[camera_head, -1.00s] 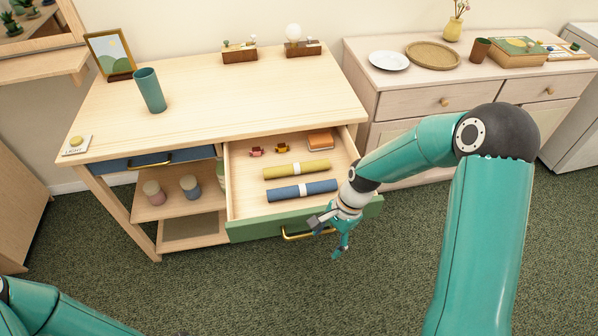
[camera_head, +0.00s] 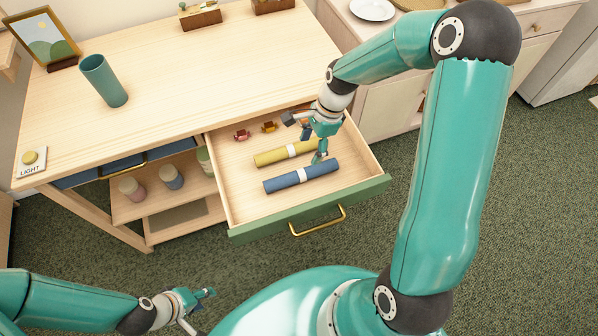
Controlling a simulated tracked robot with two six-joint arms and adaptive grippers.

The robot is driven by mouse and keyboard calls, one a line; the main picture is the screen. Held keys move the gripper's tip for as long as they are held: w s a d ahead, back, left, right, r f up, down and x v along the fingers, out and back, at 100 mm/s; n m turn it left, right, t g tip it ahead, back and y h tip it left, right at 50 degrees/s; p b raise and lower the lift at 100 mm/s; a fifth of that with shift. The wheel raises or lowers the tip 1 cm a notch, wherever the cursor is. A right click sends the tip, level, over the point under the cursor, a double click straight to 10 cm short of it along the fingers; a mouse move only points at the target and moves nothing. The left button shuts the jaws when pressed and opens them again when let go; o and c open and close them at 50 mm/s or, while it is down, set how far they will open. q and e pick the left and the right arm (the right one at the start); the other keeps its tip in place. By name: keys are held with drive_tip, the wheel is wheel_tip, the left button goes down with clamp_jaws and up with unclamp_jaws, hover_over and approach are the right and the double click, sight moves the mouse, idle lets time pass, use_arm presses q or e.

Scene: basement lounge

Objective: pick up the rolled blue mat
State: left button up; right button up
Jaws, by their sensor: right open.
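The rolled blue mat (camera_head: 284,181), with a white band around its middle, lies in the open drawer (camera_head: 250,213) near its front. A rolled yellow-green mat (camera_head: 271,156), also with a white band, lies just behind it. My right gripper (camera_head: 309,145) is open and empty over the drawer, above and behind the right end of the blue mat. It hides the right end of the yellow-green mat. My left gripper (camera_head: 203,308) is low at the bottom of the view, in front of the desk and away from the drawer; its jaws are too small to read.
Two small toy-like items, one red (camera_head: 242,134) and one orange (camera_head: 269,127), lie at the drawer's back. A teal cup (camera_head: 104,82) stands on the desk top (camera_head: 180,90). Jars (camera_head: 131,188) stand on the shelf left of the drawer. The drawer front has a brass handle (camera_head: 318,222).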

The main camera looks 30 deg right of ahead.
sight(302, 172)
drive_tip(key=x, duration=0.5)
drive_tip(key=shift+s+f, duration=0.1)
drive_tip(key=shift+f, duration=0.35)
drive_tip(key=x, duration=0.1)
drive_tip(key=p+x, duration=0.1)
drive_tip(key=x, duration=0.1)
drive_tip(key=p+x, duration=0.1)
drive_tip(key=shift+s+a+f, duration=0.1)
drive_tip(key=shift+s+f, duration=0.15)
drive_tip(key=shift+f, duration=0.1)
drive_tip(key=shift+w+f, duration=0.1)
drive_tip(key=shift+f, duration=0.2)
drive_tip(key=shift+c, duration=0.2)
drive_tip(key=c, duration=1.2)
drive_tip(key=shift+c, duration=0.3)
drive_tip(key=shift+r, duration=0.2)
